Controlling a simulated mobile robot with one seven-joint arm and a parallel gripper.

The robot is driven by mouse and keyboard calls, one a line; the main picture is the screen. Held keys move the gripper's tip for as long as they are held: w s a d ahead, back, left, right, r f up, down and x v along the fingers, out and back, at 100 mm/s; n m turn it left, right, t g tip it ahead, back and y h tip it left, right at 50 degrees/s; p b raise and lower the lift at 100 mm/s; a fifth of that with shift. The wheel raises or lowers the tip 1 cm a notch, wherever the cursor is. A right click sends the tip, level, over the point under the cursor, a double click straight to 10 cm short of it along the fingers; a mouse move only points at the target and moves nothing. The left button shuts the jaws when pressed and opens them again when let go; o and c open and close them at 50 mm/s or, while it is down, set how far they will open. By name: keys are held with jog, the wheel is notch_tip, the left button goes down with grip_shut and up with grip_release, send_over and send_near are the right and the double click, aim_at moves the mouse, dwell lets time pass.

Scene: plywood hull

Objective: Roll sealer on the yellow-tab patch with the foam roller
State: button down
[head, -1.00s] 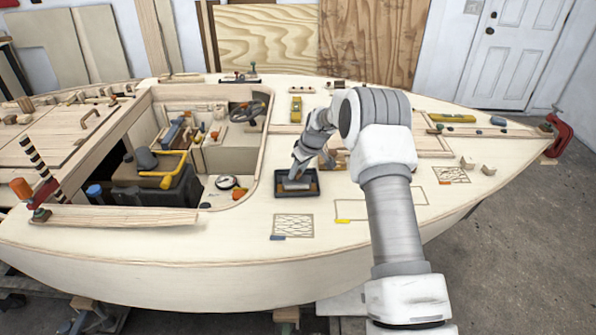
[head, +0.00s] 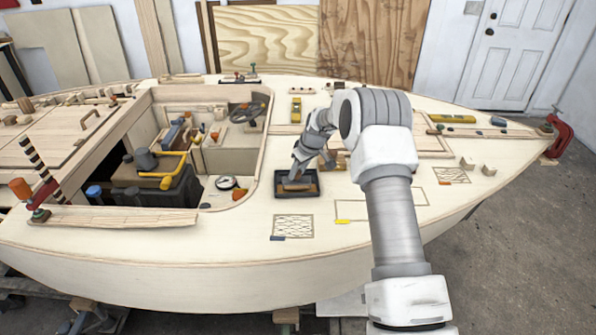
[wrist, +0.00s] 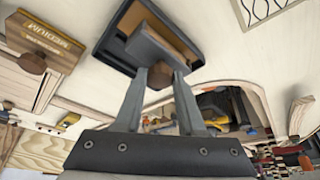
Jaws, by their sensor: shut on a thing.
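My gripper (wrist: 160,88) is shut on the foam roller (wrist: 152,46), whose grey head shows beyond the fingertips in the wrist view. The roller is at a dark tray (wrist: 182,24) with an amber-brown floor. I cannot tell whether it touches the floor. In the head view the tray (head: 296,197) sits on the deck, with my gripper (head: 297,180) over it. The yellow-tab patch (head: 385,206) is a plain outlined rectangle right of the tray, with its yellow tab (head: 342,221) at the near left corner. No hatching shows inside it; my forearm covers part of it.
A hatched patch (head: 293,226) with a blue tab lies in front of the tray. Another hatched patch (head: 452,175) and small wooden blocks (head: 488,169) are at the right. The open cockpit (head: 222,160) is at left. Deck between tray and yellow-tab patch is clear.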

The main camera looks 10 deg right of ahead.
aim_at(298, 173)
jog(key=shift+r+p, duration=1.6)
jog(key=shift+r, duration=2.35)
